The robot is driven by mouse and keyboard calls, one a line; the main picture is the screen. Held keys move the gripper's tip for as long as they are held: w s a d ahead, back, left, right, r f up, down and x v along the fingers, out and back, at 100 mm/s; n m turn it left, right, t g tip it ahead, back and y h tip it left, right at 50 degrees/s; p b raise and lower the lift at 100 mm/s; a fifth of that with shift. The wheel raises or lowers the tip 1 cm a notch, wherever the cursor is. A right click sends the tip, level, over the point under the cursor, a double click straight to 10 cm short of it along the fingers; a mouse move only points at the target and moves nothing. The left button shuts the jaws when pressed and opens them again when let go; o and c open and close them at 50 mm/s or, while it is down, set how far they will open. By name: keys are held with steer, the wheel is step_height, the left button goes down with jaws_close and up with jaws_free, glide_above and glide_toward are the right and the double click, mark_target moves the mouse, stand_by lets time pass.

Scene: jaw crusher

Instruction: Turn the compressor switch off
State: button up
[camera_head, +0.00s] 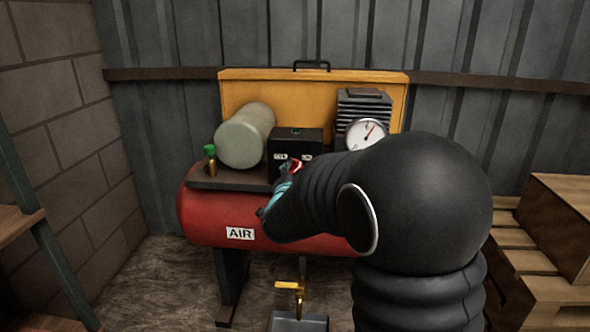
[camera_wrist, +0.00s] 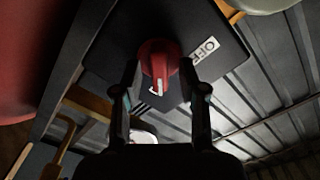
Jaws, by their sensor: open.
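The compressor has a red tank (camera_head: 205,218) with an AIR label, and a black switch box (camera_head: 296,138) on top. In the wrist view the switch box face (camera_wrist: 120,55) shows tilted, with a red rotary knob (camera_wrist: 160,62) and a white OFF label (camera_wrist: 205,50) beside it. The knob's white mark points toward the bottom of the wrist view, away from the OFF label. My gripper (camera_wrist: 159,72) is open, with one finger on each side of the knob; I cannot tell whether they touch it. In the head view my arm partly hides the box front.
A yellow panel (camera_head: 270,88) is behind. Wooden pallets (camera_head: 520,260) are at right, a shelf (camera_head: 20,222) at left. A yellow-handled valve (camera_head: 288,285) is below the tank.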

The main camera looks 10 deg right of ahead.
steer(key=shift+w+d, duration=0.1)
steer(key=shift+w, duration=0.3)
jaws_close()
